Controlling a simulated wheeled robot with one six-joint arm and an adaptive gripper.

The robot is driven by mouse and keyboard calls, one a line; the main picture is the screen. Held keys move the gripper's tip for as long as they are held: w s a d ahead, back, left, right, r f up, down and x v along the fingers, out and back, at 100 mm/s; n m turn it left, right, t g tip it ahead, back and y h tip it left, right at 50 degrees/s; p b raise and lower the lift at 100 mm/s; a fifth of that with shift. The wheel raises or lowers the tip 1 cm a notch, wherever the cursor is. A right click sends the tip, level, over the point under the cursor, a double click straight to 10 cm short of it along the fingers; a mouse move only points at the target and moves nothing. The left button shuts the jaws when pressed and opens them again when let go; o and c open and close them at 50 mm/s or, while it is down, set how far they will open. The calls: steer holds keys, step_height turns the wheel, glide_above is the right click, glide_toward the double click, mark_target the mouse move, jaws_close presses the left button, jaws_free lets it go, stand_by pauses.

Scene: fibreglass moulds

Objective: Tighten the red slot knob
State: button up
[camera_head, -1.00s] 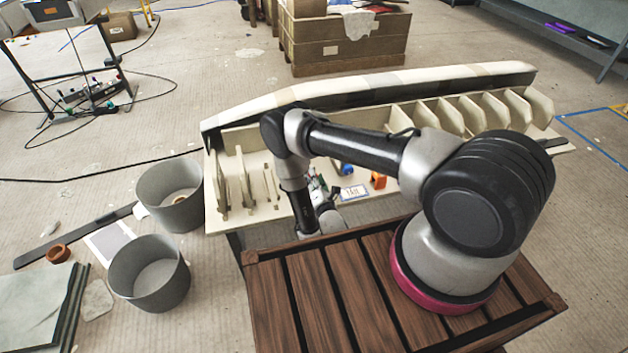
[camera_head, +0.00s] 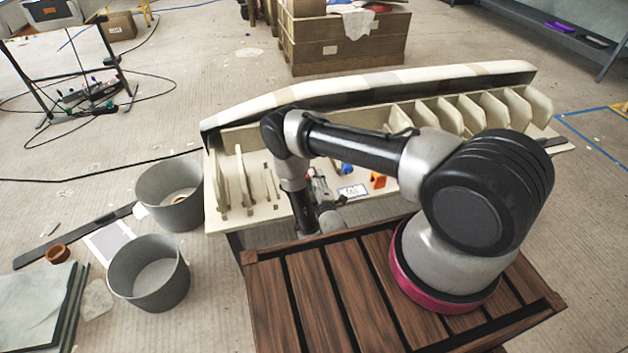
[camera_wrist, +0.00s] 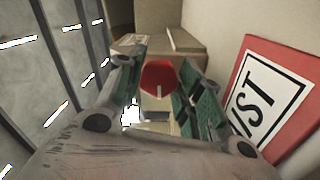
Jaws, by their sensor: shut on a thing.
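The red slot knob (camera_wrist: 158,77) shows in the middle of the wrist view, with a pale slot line on its face pointing down in the picture. My gripper (camera_wrist: 160,80) has its two green-padded fingers on either side of the knob and is shut on it. The knob's shaft and what it sits in are hidden behind it. In the head view the knob cannot be made out; my arm reaches down into the cream mould (camera_head: 450,122) and hides that spot.
A red-framed white sign (camera_wrist: 268,98) stands close at the right in the wrist view. In the head view, an orange piece (camera_head: 378,180) and a small label (camera_head: 352,191) lie in the mould. Two grey buckets (camera_head: 170,194) stand at left. A slatted wooden top (camera_head: 290,300) is in front.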

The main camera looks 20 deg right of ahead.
steer(key=m, duration=0.4)
steer(key=shift+f+m, duration=0.15)
steer(key=shift+m, duration=0.15)
steer(key=m, duration=0.9)
steer(key=shift+s+a+f, duration=0.1)
steer(key=shift+a, duration=0.05)
steer(key=m, duration=0.3)
steer(key=shift+m, duration=0.3)
steer(key=m, duration=0.4)
steer(key=shift+a+m, duration=0.1)
steer(key=shift+m, duration=0.2)
steer(key=m, duration=0.3)
steer(key=shift+m, duration=0.3)
steer(key=m, duration=0.4)
steer(key=shift+a, duration=0.1)
steer(key=shift+r+m, duration=0.2)
steer(key=shift+m, duration=1.9)
